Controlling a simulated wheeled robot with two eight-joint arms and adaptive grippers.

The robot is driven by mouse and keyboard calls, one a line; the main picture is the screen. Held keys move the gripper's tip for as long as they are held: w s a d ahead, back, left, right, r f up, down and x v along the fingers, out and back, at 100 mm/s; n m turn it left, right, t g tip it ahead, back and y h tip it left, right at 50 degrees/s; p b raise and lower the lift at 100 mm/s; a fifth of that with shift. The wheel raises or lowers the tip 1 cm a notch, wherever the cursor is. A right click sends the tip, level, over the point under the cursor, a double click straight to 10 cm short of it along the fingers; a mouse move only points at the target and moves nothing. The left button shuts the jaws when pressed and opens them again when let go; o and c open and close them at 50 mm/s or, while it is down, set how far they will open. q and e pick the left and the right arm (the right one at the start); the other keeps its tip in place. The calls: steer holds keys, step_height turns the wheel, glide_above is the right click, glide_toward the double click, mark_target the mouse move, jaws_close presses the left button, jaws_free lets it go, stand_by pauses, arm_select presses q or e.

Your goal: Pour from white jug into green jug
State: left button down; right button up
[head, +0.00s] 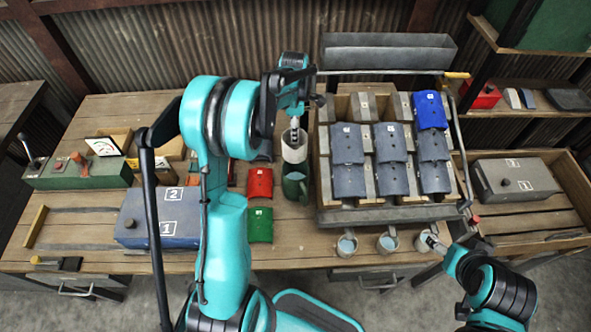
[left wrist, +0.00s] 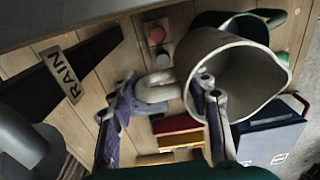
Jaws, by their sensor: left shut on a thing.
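The white jug (head: 294,150) is behind the green jug (head: 295,187) in the head view, its lower edge close to the green jug's rim. My left gripper (head: 295,122) is shut on the white jug's handle, which shows between the fingers in the left wrist view (left wrist: 160,90). That view looks into the white jug's wide mouth (left wrist: 235,75), and part of the green jug (left wrist: 245,27) shows behind it. I cannot tell the exact tilt or whether the jugs touch. My right gripper (head: 433,242) is low at the right beside a small metal cup; its jaw state is unclear.
A rack of grey and blue covers (head: 385,160) stands right of the jugs. Red (head: 259,182) and green (head: 260,225) pieces lie left of the green jug. Several small metal cups (head: 347,244) line the front edge. A blue-grey box (head: 160,217) sits at left.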

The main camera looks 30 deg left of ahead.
arm_select(q)
steer(key=shift+s, duration=0.1)
steer(key=shift+r, duration=0.1)
steer(key=shift+r+p, duration=1.1)
steer(key=shift+r, duration=0.35)
